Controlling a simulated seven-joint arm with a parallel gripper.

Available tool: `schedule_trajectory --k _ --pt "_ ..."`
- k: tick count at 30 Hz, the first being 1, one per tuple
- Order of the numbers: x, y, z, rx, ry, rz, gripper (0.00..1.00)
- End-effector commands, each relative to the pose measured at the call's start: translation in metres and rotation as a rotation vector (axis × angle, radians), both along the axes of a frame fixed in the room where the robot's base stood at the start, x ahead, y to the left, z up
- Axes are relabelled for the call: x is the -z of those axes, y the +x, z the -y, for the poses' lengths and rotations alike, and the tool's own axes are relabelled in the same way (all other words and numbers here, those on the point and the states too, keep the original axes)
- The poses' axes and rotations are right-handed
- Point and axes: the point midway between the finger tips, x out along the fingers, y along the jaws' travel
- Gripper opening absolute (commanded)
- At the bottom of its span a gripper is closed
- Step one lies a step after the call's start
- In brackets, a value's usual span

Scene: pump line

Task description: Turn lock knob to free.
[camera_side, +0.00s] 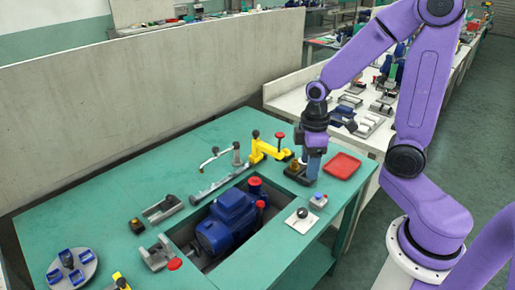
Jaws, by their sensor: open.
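A black round knob (302,213) sits on a white square plate (290,222) at the right front of the green table; it looks like the lock knob, but its markings are too small to read. My gripper (309,177) points down at the table's right side, behind and above this plate in the picture, apart from the knob. Its jaws are open; the gap between them is hard to see from this side. A brass-coloured knob (295,165) on a dark base stands just left of my gripper. I cannot tell whether they touch.
A blue motor pump (227,222) sits in a recess at the table's middle. A yellow clamp (262,150) with a red tip stands left of my gripper, a red tray (342,166) right of it.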

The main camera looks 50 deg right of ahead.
Motion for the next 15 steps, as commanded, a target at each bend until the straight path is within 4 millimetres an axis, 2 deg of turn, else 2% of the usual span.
schedule_trajectory --k 15 --pt "-0.014 -0.029 -0.032 -0.079 0.004 0.007 0.6"
